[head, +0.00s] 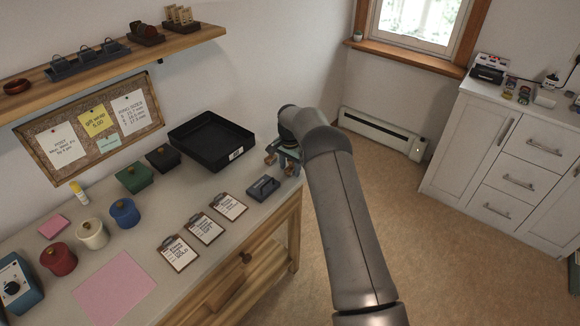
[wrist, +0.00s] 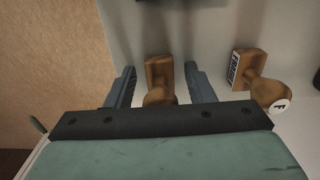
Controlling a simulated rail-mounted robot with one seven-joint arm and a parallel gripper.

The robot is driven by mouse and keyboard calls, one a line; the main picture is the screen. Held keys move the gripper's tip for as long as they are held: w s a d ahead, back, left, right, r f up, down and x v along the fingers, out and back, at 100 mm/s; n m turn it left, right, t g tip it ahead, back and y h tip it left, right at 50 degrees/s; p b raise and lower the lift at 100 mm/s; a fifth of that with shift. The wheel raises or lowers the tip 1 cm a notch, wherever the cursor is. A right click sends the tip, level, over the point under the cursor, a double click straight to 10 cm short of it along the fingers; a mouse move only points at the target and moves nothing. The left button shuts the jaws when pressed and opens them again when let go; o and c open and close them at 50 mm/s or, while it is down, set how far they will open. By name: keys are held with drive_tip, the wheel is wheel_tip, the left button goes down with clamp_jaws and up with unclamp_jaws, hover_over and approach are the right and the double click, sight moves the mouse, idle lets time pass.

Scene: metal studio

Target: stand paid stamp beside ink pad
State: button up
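Two wooden stamps show in the wrist view. My gripper (wrist: 160,69) is open, with gaps on both sides of the stamp. In the head view my gripper (head: 284,157) is at the counter's right end. A dark grey block that looks like the ink pad (head: 263,187) lies just in front.
A black tray (head: 183,133) lies behind and left of my gripper. Clipboards (head: 204,228) lie in front, left of the ink pad. Several lidded pots (head: 92,234) stand farther left. The counter's right edge is close to my gripper.

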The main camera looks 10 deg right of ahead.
wheel_tip(320, 180, up, 12)
drive_tip(key=shift+r+b, duration=0.25)
drive_tip(key=shift+b, duration=0.4)
drive_tip(key=s+r+n, duration=0.3)
drive_tip(key=s+r, duration=0.3)
drive_tip(key=s, duration=0.4)
drive_tip(key=s+r+n, duration=0.2)
drive_tip(key=s+r, duration=0.4)
drive_tip(key=s, duration=0.4)
drive_tip(key=s+f+n, duration=0.2)
drive_tip(key=s, duration=1.2)
drive_tip(key=s+f+n, duration=0.3)
drive_tip(key=s, duration=1.1)
